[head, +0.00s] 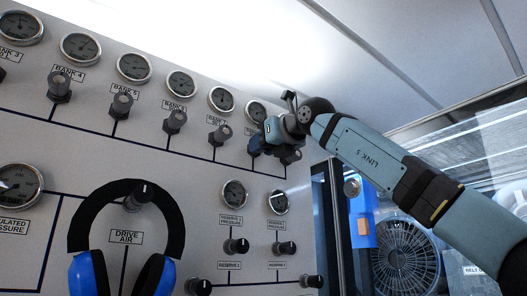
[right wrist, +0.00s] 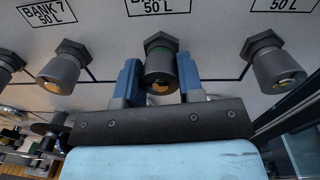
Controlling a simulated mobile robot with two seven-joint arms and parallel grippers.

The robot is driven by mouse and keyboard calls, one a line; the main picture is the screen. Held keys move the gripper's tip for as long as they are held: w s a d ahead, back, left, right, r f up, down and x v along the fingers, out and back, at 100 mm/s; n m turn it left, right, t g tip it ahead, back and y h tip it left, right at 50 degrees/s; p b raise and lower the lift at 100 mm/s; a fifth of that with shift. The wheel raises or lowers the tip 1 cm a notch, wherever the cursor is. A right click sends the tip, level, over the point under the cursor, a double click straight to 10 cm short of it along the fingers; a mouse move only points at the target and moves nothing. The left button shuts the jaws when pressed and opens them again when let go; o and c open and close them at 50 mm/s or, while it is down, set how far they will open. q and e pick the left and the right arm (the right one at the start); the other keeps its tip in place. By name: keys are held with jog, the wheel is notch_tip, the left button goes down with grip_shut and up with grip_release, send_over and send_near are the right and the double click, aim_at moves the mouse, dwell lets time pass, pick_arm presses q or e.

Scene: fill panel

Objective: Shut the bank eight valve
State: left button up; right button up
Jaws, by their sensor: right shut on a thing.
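The bank eight valve is a dark grey knob (right wrist: 160,68) on a hex base, with a green band and an orange mark on its end. In the right wrist view it sits between the two blue fingers of my right gripper (right wrist: 158,82), just right of the valve under the BANK 7 label (right wrist: 47,12). Its own label is cut off, showing only "50 L". In the head view my right gripper (head: 258,145) is shut on it at the panel, and hides most of it. My left gripper is not in view.
Neighbouring knobs stand close on both sides, the bank 7 valve (right wrist: 60,67) and another knob (right wrist: 270,62). Blue headphones (head: 128,190) hang over the drive air knob. A blue box (head: 361,215) and a fan (head: 405,257) are right of the panel.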

jog(key=m+b, duration=0.1)
jog(key=m, duration=0.2)
jog(key=shift+f+m+b, duration=0.15)
jog(key=shift+m+b, duration=0.25)
jog(key=m+b, duration=0.1)
jog(key=m, duration=0.2)
jog(key=shift+m+b, duration=0.3)
jog(key=shift+b, duration=0.1)
jog(key=m+b, duration=0.1)
jog(key=m, duration=0.1)
jog(key=shift+a+m+t, duration=0.1)
jog(key=shift+m+t, duration=0.2)
jog(key=shift+m, duration=0.1)
jog(key=m+b, duration=0.1)
jog(key=m, duration=0.1)
jog(key=shift+m, duration=0.3)
jog(key=shift+m+b, duration=0.6)
jog(key=shift+m, duration=0.5)
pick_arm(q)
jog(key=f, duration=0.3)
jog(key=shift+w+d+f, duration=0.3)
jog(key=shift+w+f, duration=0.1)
pick_arm(e)
jog(key=shift+m, duration=0.6)
jog(key=shift+r+m, duration=0.2)
jog(key=shift+m, duration=0.1)
